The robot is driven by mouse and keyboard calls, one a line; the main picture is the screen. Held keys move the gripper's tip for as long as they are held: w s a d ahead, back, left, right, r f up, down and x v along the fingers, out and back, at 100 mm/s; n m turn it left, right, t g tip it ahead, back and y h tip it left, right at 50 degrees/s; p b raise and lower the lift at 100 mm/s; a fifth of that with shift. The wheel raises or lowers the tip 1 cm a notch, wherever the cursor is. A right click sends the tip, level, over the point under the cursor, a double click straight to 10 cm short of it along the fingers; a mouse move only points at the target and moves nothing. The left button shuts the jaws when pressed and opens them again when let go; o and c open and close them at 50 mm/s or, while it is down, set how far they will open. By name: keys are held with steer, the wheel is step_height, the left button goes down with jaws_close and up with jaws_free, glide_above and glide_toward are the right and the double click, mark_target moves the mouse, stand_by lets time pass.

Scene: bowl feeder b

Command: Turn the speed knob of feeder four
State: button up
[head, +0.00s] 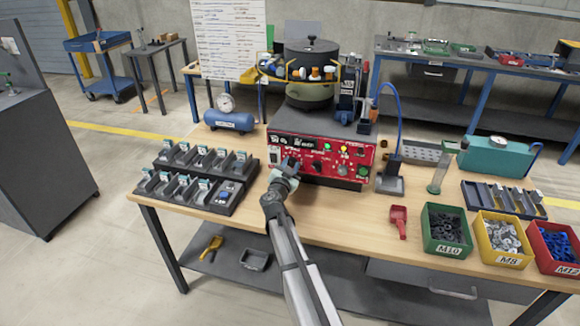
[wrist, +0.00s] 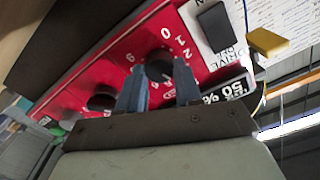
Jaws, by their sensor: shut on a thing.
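The bowl feeder's control box has a red front panel (head: 330,158) and stands at the middle of the bench; I cannot read a feeder number. My gripper (head: 287,167) is at the left part of this panel. In the wrist view, the fingers of my gripper (wrist: 160,72) are shut on a round black knob (wrist: 158,62), one finger on each side. White scale numbers surround the knob. A second black knob (wrist: 101,97) sits apart on the same panel and also shows in the head view (head: 317,167). My gripper mostly hides the held knob in the head view.
A black switch (wrist: 214,26) on a white plate marked DRIVE and a "50 %" label lie near the held knob. A dark rack (head: 197,172) stands left, a grey post on a base (head: 390,184) right. Green, yellow and red bins line the bench's right front.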

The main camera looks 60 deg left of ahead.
steer(key=shift+m, duration=0.6)
steer(key=o, duration=1)
steer(key=shift+o, duration=0.2)
steer(key=v, duration=1.4)
steer(key=shift+a, duration=0.1)
